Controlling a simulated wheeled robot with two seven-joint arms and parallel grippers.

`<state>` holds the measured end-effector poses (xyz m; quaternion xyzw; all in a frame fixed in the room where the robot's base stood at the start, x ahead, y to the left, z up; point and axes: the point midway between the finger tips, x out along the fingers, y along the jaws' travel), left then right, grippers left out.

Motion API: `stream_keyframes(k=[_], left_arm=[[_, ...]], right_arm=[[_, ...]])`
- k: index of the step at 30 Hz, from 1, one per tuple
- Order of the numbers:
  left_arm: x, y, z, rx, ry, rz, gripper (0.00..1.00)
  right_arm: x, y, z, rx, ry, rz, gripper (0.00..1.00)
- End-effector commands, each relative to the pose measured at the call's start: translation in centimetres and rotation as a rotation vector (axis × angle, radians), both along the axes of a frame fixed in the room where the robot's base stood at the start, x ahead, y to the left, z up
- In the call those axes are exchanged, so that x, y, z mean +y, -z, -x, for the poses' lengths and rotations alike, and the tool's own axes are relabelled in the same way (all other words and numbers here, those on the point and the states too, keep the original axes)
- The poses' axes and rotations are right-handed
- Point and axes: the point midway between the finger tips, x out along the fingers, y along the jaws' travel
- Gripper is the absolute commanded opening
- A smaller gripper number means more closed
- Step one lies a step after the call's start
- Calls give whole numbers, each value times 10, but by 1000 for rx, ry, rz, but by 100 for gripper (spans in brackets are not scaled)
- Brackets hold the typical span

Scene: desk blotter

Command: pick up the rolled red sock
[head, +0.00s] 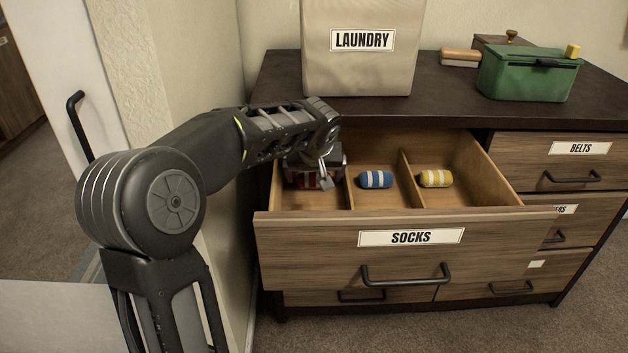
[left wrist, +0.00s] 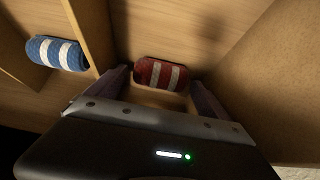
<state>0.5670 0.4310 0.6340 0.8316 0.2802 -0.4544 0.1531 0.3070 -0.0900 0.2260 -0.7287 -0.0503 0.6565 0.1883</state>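The rolled red sock (left wrist: 160,74) has white stripes and lies in the left compartment of the open socks drawer (head: 470,222). In the head view a little of the red sock (head: 302,181) shows beneath my gripper. My left gripper (head: 318,180) is over that compartment. In the left wrist view its two fingers (left wrist: 160,88) are spread apart, one on either side of the sock's near edge. The sock is at or just beyond the fingertips; contact is not clear. My right gripper is not in view.
A blue striped rolled sock (head: 375,179) lies in the middle compartment and a yellow one (head: 436,178) in the right. Wooden dividers (head: 410,182) separate them. A laundry bin (head: 360,70) and a green box (head: 525,78) stand on the dresser top (head: 440,100).

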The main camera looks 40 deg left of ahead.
Motion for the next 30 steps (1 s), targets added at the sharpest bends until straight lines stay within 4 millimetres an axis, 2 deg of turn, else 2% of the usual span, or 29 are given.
stream_keyframes(k=[2, 21, 30], left_arm=[[0, 0, 0, 0, 0, 0, 83], [0, 0, 0, 0, 0, 0, 31], [0, -1, 0, 0, 0, 0, 29]], right_arm=[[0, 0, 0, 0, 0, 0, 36], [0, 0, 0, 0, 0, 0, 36], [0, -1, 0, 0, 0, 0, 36]])
